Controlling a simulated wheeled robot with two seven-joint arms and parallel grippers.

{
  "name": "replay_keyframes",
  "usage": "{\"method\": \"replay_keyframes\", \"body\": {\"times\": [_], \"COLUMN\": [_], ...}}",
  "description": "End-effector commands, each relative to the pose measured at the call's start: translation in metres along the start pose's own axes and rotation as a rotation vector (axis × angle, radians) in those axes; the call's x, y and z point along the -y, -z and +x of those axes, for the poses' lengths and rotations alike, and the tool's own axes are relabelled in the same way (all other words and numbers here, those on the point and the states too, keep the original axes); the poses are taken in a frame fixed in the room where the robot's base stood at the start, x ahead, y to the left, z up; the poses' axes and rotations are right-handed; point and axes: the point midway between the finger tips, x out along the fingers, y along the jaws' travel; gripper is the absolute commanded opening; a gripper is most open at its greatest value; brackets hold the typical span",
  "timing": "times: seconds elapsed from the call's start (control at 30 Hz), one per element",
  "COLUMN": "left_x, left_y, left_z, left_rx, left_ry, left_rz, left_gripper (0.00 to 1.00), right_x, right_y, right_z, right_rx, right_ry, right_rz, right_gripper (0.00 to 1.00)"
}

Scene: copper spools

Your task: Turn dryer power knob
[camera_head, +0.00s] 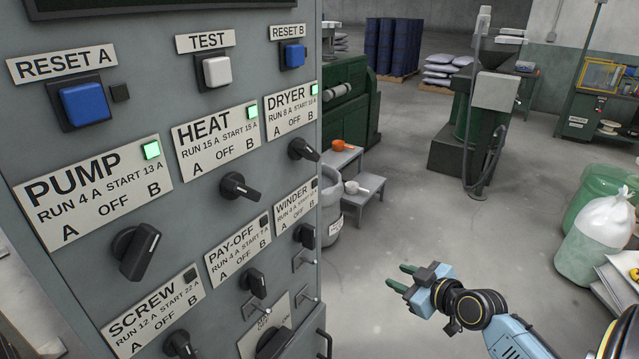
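The dryer power knob (302,149) is a black rotary knob at the right edge of the grey control panel (205,105). It sits under the DRYER label (287,108), which is marked A, OFF and B, and its pointer tilts to the lower right. A small green lamp (313,90) glows on that label. My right gripper (394,276) is to the right of the panel and below the knob, clear of it. Its two green fingers are apart with nothing between them. My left gripper is not in view.
Other black knobs crowd the panel: heat (238,187), pump (136,251), winder (306,235), pay-off (255,282) and screw (180,344). Metal toggle switches (305,299) stick out below the winder knob. A grey step stand (363,197) and bin (331,205) stand behind the panel. Floor around my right gripper is clear.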

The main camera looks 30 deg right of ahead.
Motion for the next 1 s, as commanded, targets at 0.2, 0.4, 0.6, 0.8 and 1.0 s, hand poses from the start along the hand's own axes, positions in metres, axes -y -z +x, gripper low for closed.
{"method": "replay_keyframes", "body": {"times": [0.2,0.4,0.6,0.8,1.0], "left_x": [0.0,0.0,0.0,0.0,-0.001], "left_y": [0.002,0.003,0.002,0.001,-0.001], "left_z": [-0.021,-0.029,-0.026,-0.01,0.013], "left_rx": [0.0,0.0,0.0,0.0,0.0], "left_ry": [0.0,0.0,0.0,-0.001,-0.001], "left_rz": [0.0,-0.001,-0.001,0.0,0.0], "left_gripper": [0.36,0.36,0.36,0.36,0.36], "right_x": [-0.013,0.015,0.028,0.032,0.037], "right_y": [0.194,0.274,0.291,0.297,0.303], "right_z": [-0.088,-0.148,-0.161,-0.146,-0.132], "right_rx": [-0.353,-0.53,-0.577,-0.581,-0.582], "right_ry": [0.051,0.102,0.119,0.119,0.121], "right_rz": [-0.296,-0.493,-0.55,-0.55,-0.55], "right_gripper": [0.35,0.35,0.35,0.35,0.35]}}
